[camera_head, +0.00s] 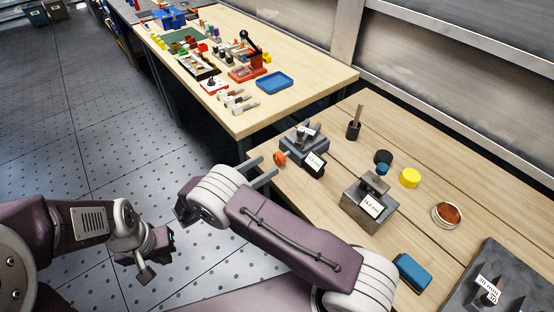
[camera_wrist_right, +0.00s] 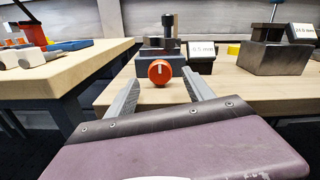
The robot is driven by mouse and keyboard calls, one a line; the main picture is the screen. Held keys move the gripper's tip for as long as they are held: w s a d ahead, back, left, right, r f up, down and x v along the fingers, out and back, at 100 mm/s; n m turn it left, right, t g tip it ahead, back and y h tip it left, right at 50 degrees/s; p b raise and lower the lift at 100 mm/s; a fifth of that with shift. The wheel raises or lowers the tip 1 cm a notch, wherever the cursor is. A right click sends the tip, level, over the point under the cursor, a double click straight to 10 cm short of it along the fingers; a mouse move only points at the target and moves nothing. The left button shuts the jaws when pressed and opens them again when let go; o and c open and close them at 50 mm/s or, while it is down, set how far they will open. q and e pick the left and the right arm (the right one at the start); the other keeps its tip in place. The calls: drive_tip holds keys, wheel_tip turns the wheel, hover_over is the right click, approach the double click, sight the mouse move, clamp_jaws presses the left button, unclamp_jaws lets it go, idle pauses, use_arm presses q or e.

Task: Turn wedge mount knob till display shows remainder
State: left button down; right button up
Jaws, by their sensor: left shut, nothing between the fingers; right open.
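The wedge mount (camera_head: 303,143) is a dark grey block at the table's near left edge, with an orange knob (camera_head: 279,158) on its side. Its small white display (camera_head: 315,162) reads 0.5 mm in the right wrist view (camera_wrist_right: 202,50). The knob (camera_wrist_right: 160,72) faces that camera, with a pale mark near its top. My right gripper (camera_head: 264,170) is open in front of the knob. In the right wrist view its fingers stand left and right of the knob, apparently short of it. My left gripper (camera_head: 150,268) is shut and empty, low over the floor.
A second grey block (camera_head: 362,213) has a label that seems to read 14.0 mm. Nearby are a yellow cylinder (camera_head: 410,178), a black cylinder (camera_head: 383,157), a bowl (camera_head: 446,215) and a blue box (camera_head: 412,272). A second table (camera_head: 317,75) with parts stands behind.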

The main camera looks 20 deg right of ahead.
sight(277, 159)
drive_tip(key=x, duration=0.6)
clamp_jaws()
drive_tip(key=m, duration=0.5)
drive_tip(key=shift+s+m+b, duration=0.1)
drive_tip(key=shift+m+b, duration=0.2)
drive_tip(key=shift+b, duration=0.1)
unclamp_jaws()
drive_tip(key=v, duration=0.9)
